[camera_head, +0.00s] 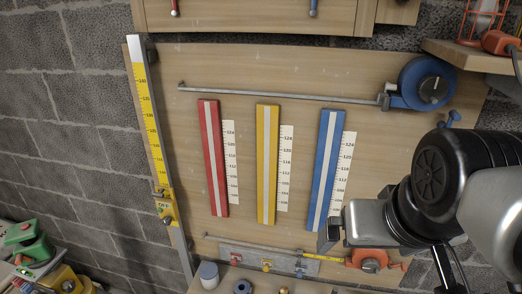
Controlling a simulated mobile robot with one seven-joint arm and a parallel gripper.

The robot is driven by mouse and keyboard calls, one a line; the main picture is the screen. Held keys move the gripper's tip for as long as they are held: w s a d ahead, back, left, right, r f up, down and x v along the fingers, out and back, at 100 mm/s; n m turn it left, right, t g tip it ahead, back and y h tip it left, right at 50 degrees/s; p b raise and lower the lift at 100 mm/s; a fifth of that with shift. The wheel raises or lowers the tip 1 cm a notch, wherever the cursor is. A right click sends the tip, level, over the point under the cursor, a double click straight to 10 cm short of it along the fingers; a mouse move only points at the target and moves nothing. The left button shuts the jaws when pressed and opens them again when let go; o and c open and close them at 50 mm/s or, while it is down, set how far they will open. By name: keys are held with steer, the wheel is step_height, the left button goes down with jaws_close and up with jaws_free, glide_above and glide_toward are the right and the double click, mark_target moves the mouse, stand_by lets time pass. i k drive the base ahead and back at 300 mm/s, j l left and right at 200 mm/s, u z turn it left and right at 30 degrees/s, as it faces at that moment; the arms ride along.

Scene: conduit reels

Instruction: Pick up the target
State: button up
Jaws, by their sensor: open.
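The task does not say which thing is the target. A red bar (210,155), a yellow bar (266,165) and a blue bar (326,165), each with a pale centre stripe, are on a wooden board (180,130), with white number scales beside them. My gripper (328,236) is at the lower right, in front of the board near the blue bar's lower end, and looks empty. Whether it touches the bar cannot be told. My arm hides part of the board's right side.
A blue reel (427,83) with a grey rod is at the upper right, an orange reel (369,261) with yellow tape below. A yellow measuring staff (150,120) stands at the left. A shelf (470,53) juts out upper right. Small items sit along the bottom.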

mark_target(235, 257)
steer(key=u, duration=0.85)
steer(key=k+j+z, duration=0.1)
steer(key=i+j, duration=0.1)
steer(key=i, duration=0.3)
steer(key=z, duration=0.8)
steer(key=j+z, duration=0.15)
steer(key=z, duration=0.25)
steer(key=k+j+z, duration=0.15)
steer(key=z, duration=0.3)
steer(key=k+j+z, duration=0.1)
steer(key=z, duration=0.3)
steer(key=k+j, duration=0.4)
steer(key=k, duration=0.2)
